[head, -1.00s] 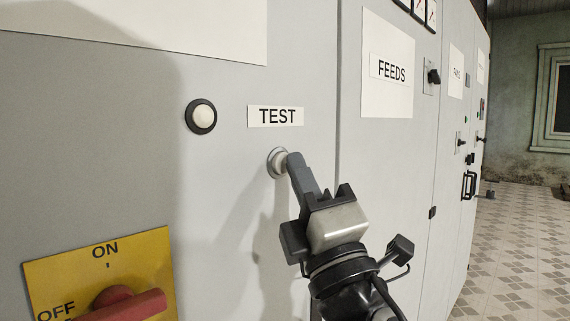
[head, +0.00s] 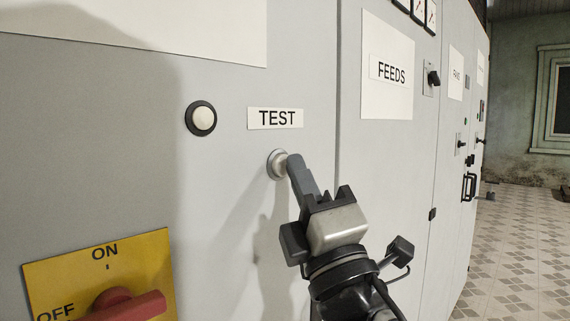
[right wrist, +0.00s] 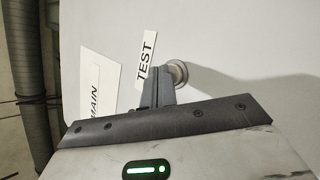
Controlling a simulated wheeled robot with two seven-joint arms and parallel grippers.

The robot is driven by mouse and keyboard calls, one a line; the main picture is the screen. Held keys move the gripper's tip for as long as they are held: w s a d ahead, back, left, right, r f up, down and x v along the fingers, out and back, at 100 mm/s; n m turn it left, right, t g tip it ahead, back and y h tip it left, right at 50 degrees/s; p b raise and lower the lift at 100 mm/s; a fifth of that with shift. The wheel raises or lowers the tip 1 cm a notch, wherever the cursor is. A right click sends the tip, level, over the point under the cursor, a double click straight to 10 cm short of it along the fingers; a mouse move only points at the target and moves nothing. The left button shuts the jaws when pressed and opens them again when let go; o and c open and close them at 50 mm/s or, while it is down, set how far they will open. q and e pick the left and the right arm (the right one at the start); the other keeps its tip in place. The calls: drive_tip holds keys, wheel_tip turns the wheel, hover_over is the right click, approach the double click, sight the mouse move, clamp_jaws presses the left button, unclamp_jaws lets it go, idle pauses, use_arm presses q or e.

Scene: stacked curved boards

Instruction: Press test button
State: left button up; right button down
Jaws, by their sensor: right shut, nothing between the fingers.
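The test button (head: 276,164) is a round button with a metal rim on the grey cabinet face, just below the TEST label (head: 275,118). My right gripper (head: 292,160) is shut and empty. Its fingertips are at the button and cover part of its right side; they look to be touching it, but I cannot tell how far it is pressed in. In the right wrist view the button (right wrist: 178,72) shows beside the shut fingers (right wrist: 158,88), near the TEST label (right wrist: 146,60). My left gripper is not in view.
A white lamp or button with a black ring (head: 201,118) sits up and left. A red rotary handle (head: 125,304) on a yellow ON/OFF plate (head: 140,258) projects at the lower left. A FEEDS panel (head: 388,95) is to the right. Tiled floor (head: 525,240) lies open at far right.

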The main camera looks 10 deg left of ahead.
drive_tip(key=shift+s+d, duration=0.4)
drive_tip(key=shift+d, duration=0.1)
drive_tip(key=shift+d, duration=0.1)
drive_tip(key=s+d, duration=0.1)
drive_tip(key=d, duration=0.1)
drive_tip(key=s+d+p, duration=0.1)
drive_tip(key=s+d, duration=0.1)
idle(0.3)
drive_tip(key=shift+a, duration=0.1)
idle(0.4)
